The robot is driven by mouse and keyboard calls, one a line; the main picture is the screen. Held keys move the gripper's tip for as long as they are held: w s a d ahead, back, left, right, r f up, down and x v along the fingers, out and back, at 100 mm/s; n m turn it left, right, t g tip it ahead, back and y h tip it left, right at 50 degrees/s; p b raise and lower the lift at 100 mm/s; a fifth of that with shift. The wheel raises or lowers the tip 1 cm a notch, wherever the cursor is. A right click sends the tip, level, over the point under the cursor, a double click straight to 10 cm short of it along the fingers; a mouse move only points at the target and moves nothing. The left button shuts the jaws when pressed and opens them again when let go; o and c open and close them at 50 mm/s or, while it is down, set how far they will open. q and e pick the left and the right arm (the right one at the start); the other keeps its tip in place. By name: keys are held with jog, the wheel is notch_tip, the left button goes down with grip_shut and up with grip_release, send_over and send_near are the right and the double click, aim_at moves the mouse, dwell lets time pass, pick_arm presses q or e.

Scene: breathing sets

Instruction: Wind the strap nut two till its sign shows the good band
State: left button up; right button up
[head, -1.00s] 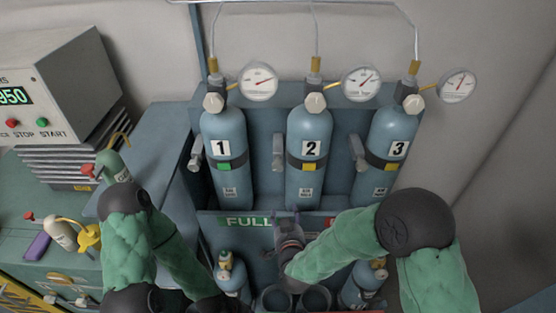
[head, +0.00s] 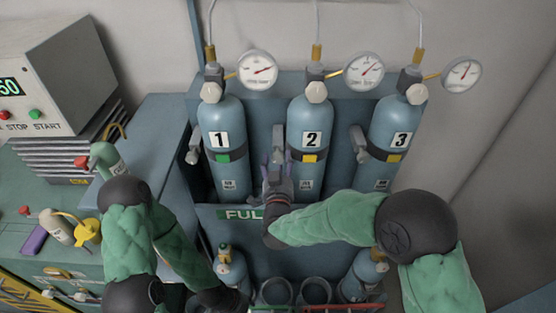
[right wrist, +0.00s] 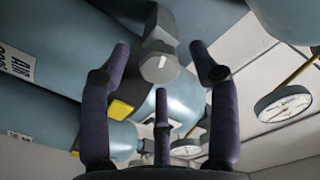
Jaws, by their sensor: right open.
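Strap nut two is the grey nut (head: 278,136) at the left side of the blue cylinder 2 (head: 311,120). Its sign (head: 310,158) on the dark strap shows yellow. My right gripper (head: 276,163) is just below the nut, pointing up at it. In the right wrist view my right gripper (right wrist: 160,62) is open, its dark fingers spread around the line to the grey nut (right wrist: 159,68); I cannot tell whether they touch it. The yellow sign (right wrist: 121,109) shows behind the left finger. My left arm is at the left; its gripper is not visible.
Cylinder 1 (head: 221,115) has a green sign, and cylinder 3 (head: 394,120) a yellow one. Gauges (head: 363,71) and thin pipes stand above. A rack panel with a FULL label (head: 240,213) crosses below. Small cylinders stand lower down. A bench with bottles is at the left.

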jog(key=shift+w, duration=1.15)
jog(key=c, duration=1.2)
jog(key=shift+o, duration=0.2)
jog(key=shift+r+n, duration=0.1)
jog(key=shift+n, duration=0.2)
jog(key=n+p, duration=0.1)
jog(key=n, duration=0.2)
jog(key=shift+r+p, duration=0.1)
jog(key=shift+p, duration=0.25)
jog(key=shift+n+p, duration=0.85)
jog(key=shift+n, duration=1.35)
jog(key=shift+w, duration=0.1)
